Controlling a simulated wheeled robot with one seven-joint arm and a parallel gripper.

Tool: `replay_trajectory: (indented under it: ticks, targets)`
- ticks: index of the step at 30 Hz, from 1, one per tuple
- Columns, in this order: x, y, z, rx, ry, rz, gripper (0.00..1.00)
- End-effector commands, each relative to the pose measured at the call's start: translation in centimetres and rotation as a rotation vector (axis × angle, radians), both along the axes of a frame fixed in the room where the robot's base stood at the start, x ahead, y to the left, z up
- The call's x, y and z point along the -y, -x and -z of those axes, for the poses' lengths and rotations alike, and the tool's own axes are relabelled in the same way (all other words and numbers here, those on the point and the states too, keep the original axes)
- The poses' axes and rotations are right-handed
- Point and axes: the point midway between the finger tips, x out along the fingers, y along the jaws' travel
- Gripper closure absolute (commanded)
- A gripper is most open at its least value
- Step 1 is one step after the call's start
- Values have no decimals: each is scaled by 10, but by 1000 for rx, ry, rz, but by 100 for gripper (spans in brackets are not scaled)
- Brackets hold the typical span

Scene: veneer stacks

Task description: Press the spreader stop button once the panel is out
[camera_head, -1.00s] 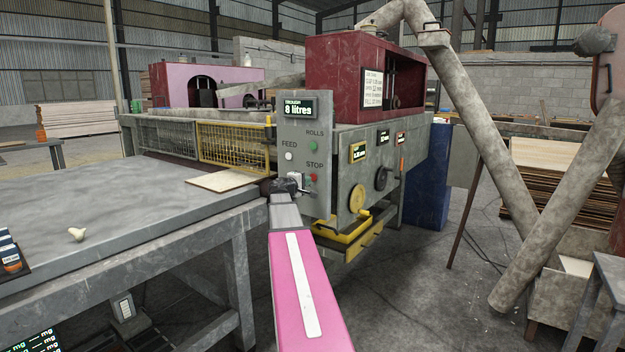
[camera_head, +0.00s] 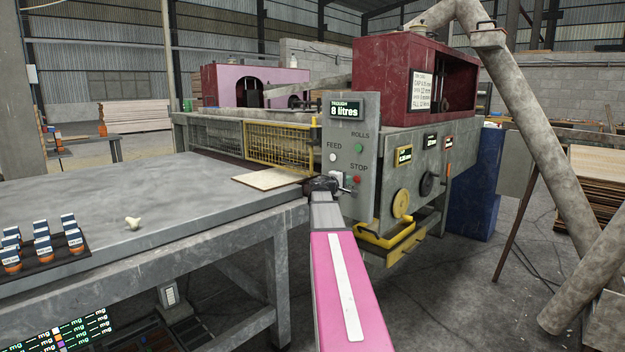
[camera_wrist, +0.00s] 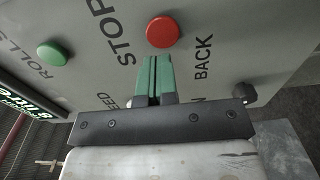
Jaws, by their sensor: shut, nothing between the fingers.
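The red stop button (camera_head: 357,180) is on the grey control panel (camera_head: 349,118) of the spreader, beside the word STOP. In the wrist view the red button (camera_wrist: 163,32) is just past the fingertips of my gripper (camera_wrist: 155,60). The green fingers are shut together with nothing between them, and a small gap seems to lie between them and the button; contact is not clear. In the head view my gripper (camera_head: 342,188) is partly hidden by my wrist. A pale veneer panel (camera_head: 268,178) lies at the machine's mouth, on the table's far end.
A green ROLLS button (camera_head: 358,149) and a white FEED button (camera_head: 332,157) share the panel. A dark knob (camera_wrist: 243,93) is right of my fingers in the wrist view. The grey table (camera_head: 130,250) holds a rack of small bottles (camera_head: 44,258) and a pale lump (camera_head: 132,223).

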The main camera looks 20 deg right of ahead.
Motion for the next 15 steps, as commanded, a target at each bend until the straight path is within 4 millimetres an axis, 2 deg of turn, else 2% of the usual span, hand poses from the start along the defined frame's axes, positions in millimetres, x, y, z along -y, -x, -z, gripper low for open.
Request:
replay_trajectory:
  ticks: [15]
  targets:
    - [5, -3, 0, 0, 0, 0, 100]
